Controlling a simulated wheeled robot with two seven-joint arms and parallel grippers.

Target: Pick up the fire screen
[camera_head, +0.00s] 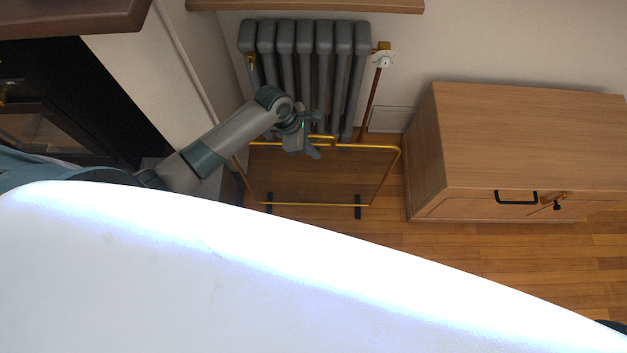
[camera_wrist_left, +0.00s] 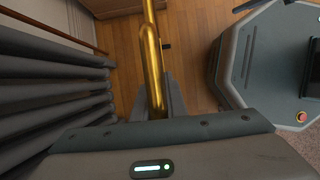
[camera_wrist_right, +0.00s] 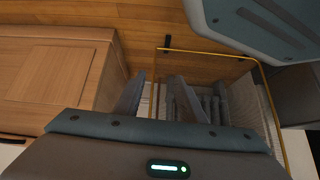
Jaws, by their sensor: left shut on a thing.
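The fire screen (camera_head: 335,178) has a thin gold frame, a dark see-through panel and black feet. It stands on the wooden floor in front of the radiator in the head view. My left gripper (camera_head: 312,150) is at its top edge, near the handle. In the left wrist view the gold top bar (camera_wrist_left: 152,60) runs between the fingers of my left gripper (camera_wrist_left: 157,95), which is shut on it. My right gripper (camera_wrist_right: 155,85) is open and empty. The gold frame (camera_wrist_right: 212,52) shows beyond its fingers in the right wrist view. My right gripper is out of the head view.
A grey radiator (camera_head: 310,65) stands behind the screen against the wall. A wooden cabinet (camera_head: 530,140) stands close to the right. A dark fireplace (camera_head: 80,100) is at the left. Bare floor (camera_head: 440,240) lies in front of the cabinet. My own white body covers the lower head view.

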